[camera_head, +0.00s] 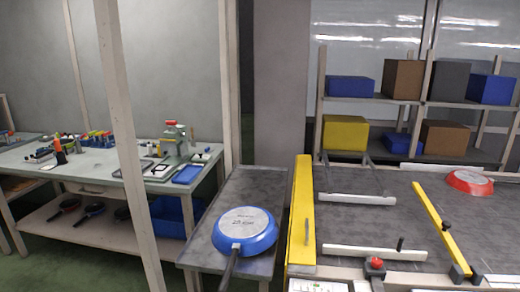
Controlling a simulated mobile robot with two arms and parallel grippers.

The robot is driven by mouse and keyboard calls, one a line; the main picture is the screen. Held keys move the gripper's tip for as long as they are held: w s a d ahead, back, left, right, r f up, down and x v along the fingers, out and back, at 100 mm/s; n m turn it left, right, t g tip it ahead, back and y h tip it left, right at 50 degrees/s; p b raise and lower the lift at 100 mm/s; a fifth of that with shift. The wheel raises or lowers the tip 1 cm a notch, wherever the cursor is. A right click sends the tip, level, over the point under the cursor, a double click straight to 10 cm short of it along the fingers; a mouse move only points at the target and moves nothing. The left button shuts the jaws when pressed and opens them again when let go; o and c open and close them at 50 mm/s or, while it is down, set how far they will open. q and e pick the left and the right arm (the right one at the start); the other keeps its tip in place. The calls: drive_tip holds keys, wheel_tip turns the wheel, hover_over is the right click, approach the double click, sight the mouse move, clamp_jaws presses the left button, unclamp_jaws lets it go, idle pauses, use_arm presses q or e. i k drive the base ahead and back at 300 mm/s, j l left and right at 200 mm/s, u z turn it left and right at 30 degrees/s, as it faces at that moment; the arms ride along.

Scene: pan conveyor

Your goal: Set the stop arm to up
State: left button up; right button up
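No part is labelled as the stop arm, and I cannot tell for certain which one it is. A long yellow bar (442,230) with a small dark upright knob runs slantwise across the grey conveyor surface (390,220) at the right. A white bar (374,253) with a dark knob lies near the front of the conveyor. Another white bar (357,199) lies farther back, with two grey struts by it. A red-topped control (375,264) sits on the front edge. A red pan (470,182) lies upside down at the back right. Neither gripper is in view.
A blue pan (244,230) lies upside down on a grey side table (205,205), handle toward me. A yellow panel (301,215) edges the conveyor's left side. Shelves with boxes (403,79) stand behind. A cluttered workbench (85,177) is at the left, behind a pale post (130,140).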

sight(438, 218)
drive_tip(key=z, duration=1.05)
